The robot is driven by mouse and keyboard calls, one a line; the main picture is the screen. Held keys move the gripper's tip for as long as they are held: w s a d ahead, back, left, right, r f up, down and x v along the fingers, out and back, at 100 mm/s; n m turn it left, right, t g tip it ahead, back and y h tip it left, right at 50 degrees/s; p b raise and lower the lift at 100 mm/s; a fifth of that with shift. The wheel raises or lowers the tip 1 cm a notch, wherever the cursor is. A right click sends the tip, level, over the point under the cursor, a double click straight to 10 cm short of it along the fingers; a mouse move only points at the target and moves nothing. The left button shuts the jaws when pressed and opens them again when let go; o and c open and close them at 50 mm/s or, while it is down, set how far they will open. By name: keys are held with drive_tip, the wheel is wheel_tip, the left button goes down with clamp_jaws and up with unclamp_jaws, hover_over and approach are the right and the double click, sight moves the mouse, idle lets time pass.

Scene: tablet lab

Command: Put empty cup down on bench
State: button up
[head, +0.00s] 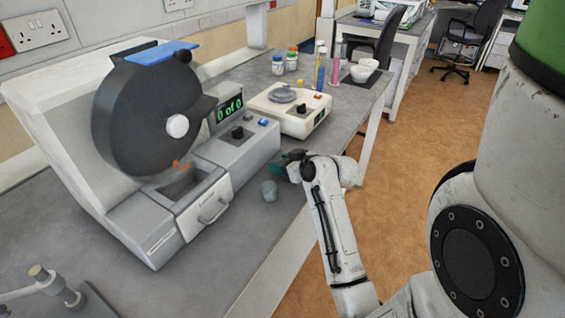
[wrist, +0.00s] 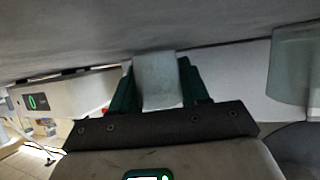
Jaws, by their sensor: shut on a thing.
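My gripper (head: 289,158) is above the grey bench (head: 245,262) near its front edge, just in front of the balance. In the wrist view its dark green fingers (wrist: 158,78) are shut on a pale grey cup (wrist: 158,82), one finger on each side. The bench surface (wrist: 90,28) is at the top of this view, close to the cup; I cannot tell whether they touch. The held cup is not clear in the head view.
A large tablet machine (head: 150,112) with a drawer stands left on the bench. A balance (head: 287,113) is behind my gripper. Bottles (head: 291,61), tall cylinders (head: 336,66) and white bowls (head: 361,73) stand farther back. Bare bench lies in front of the machine.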

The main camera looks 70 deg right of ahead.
drive_tip(key=shift+f, duration=0.2)
drive_tip(key=o, duration=0.8)
drive_tip(key=shift+r, duration=0.1)
drive_tip(key=shift+r, duration=0.15)
drive_tip(key=v, duration=1.2)
drive_tip(key=shift+b, duration=0.4)
